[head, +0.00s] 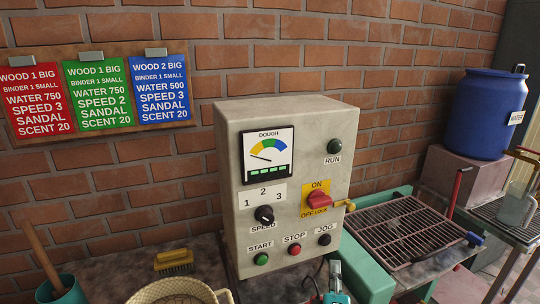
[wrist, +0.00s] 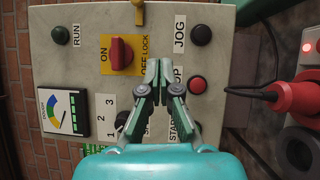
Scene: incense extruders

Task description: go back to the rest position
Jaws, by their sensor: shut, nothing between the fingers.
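My gripper (wrist: 158,72) shows in the wrist view with its teal fingers together and nothing between them. It is in front of the grey control box (wrist: 85,72), which appears turned sideways there. The fingertips overlap the panel between the red-and-yellow power switch (wrist: 121,55) and the stop button (wrist: 197,85); I cannot tell the gap, and no touch is clear. The start button and speed knob are partly hidden behind the gripper. In the head view the whole control box (head: 229,170) stands against the brick wall, and a small teal part shows at the bottom edge.
Red, green and blue recipe cards (head: 98,92) hang at left. A brush (head: 174,262), a teal cup (head: 62,292) and a woven basket (head: 180,292) are below. A slatted rack (head: 400,228) and blue barrel (head: 487,112) are at right. A red plug (wrist: 288,97) with cable shows in the wrist view.

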